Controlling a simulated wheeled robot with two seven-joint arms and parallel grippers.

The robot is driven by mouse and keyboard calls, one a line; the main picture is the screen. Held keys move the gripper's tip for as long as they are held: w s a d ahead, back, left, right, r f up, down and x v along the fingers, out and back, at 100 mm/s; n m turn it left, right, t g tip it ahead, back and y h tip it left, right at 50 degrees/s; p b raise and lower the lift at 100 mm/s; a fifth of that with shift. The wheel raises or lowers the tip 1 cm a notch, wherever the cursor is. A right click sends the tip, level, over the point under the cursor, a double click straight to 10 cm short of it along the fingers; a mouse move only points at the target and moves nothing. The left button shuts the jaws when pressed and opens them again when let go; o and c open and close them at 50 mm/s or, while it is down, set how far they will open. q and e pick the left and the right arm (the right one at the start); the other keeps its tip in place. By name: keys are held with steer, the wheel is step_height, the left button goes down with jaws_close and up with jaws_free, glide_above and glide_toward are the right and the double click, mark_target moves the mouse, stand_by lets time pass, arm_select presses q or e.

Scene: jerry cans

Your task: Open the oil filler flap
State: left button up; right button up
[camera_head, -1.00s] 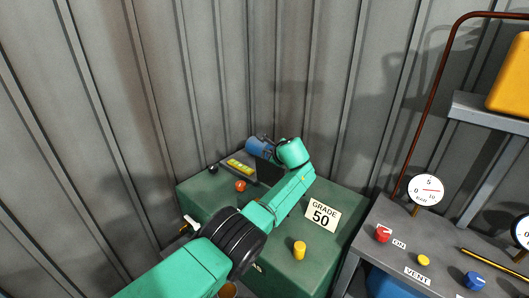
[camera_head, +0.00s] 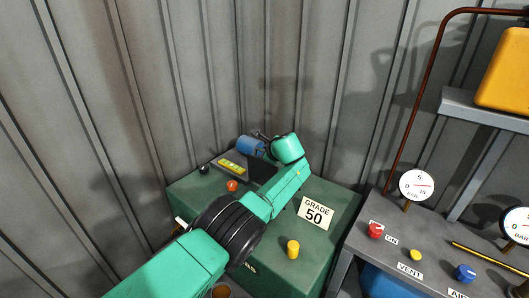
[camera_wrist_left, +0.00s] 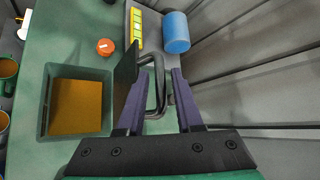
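The oil filler flap is a dark plate that stands raised beside a square opening (camera_wrist_left: 75,105) with amber inside; the flap (camera_wrist_left: 125,75) shows nearly edge-on in the left wrist view. Its bent bar handle (camera_wrist_left: 162,82) is on the side facing away from the opening. My left gripper (camera_wrist_left: 161,76) is open, its two purple fingers apart on either side of the handle. In the head view the flap (camera_head: 263,169) shows dark beside my left wrist, which hides the opening. My right gripper is out of view.
The green cabinet top (camera_head: 265,225) carries a "GRADE 50" sign (camera_head: 315,212), a yellow knob (camera_head: 293,249), an orange cap (camera_head: 232,185), a yellow-green gauge strip (camera_head: 233,167) and a blue cylinder (camera_head: 250,146). Corrugated walls stand close behind. A grey bench (camera_head: 440,250) is at right.

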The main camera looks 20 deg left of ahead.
arm_select(q)
steer(key=shift+r, duration=0.1)
steer(key=shift+d+r+p, duration=0.15)
steer(key=shift+p, duration=0.35)
steer(key=p+v, duration=0.3)
steer(key=p, duration=0.2)
steer(key=b+v, duration=0.2)
steer(key=v, duration=0.9)
steer(key=shift+s, duration=0.25)
steer(key=shift+w, duration=0.1)
